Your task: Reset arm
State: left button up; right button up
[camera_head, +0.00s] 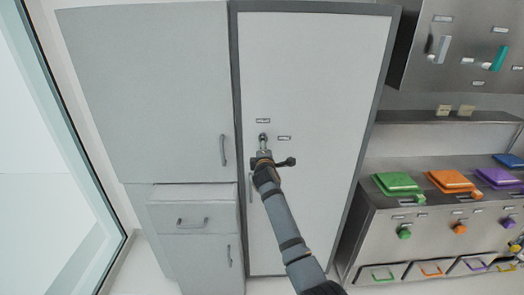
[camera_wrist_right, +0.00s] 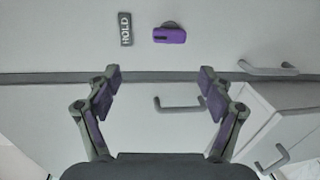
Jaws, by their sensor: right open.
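My right arm comes in from the bottom of the head view, and its gripper (camera_head: 265,155) is in front of the tall white door (camera_head: 310,75). In the right wrist view my right gripper (camera_wrist_right: 160,85) is open, with its two fingers wide apart and nothing between them. The fingers do not appear to touch either one. My left gripper is not in view.
Grey cabinets (camera_head: 145,85) with handles stand left of the door, beside a glass panel (camera_head: 50,190). At right, a metal counter (camera_head: 385,230) carries green (camera_head: 398,183), orange (camera_head: 450,181) and purple (camera_head: 497,178) lids. A metal wall unit (camera_head: 440,75) hangs above.

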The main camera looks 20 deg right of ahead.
jog(key=shift+w+d+f, duration=0.15)
jog(key=shift+w+f, duration=0.05)
jog(key=shift+w, duration=0.05)
dwell(0.3)
jog(key=s+f+m+g+y+b, duration=0.1)
jog(key=s+f+g+b, duration=0.15)
jog(key=f, duration=1.05)
jog(key=s+f+m+g+y+b, duration=0.1)
jog(key=s+f, duration=0.3)
jog(key=f, duration=1)
jog(key=s+f+m+g+b, duration=0.1)
jog(key=s+f, duration=0.4)
jog(key=f, duration=0.3)
jog(key=s+f+m+g+y+b, duration=0.1)
jog(key=s+f+m+g, duration=0.1)
jog(key=s+f, duration=0.5)
jog(key=s+f+m+g+b, duration=0.1)
jog(key=s+f, duration=0.3)
jog(key=f, duration=0.6)
jog(key=s+f+m+g+b, duration=0.2)
jog(key=s+f, duration=0.6)
jog(key=s, duration=0.7)
jog(key=s+d+f+m+g+b, duration=0.1)
jog(key=s+f+m, duration=0.3)
jog(key=s+f, duration=0.4)
jog(key=s+d+f+m+g+y+b, duration=0.1)
jog(key=s+f+m+g+b, duration=0.2)
jog(key=s+f, duration=0.6)
jog(key=s+g, duration=0.1)
jog(key=s, duration=1.2)
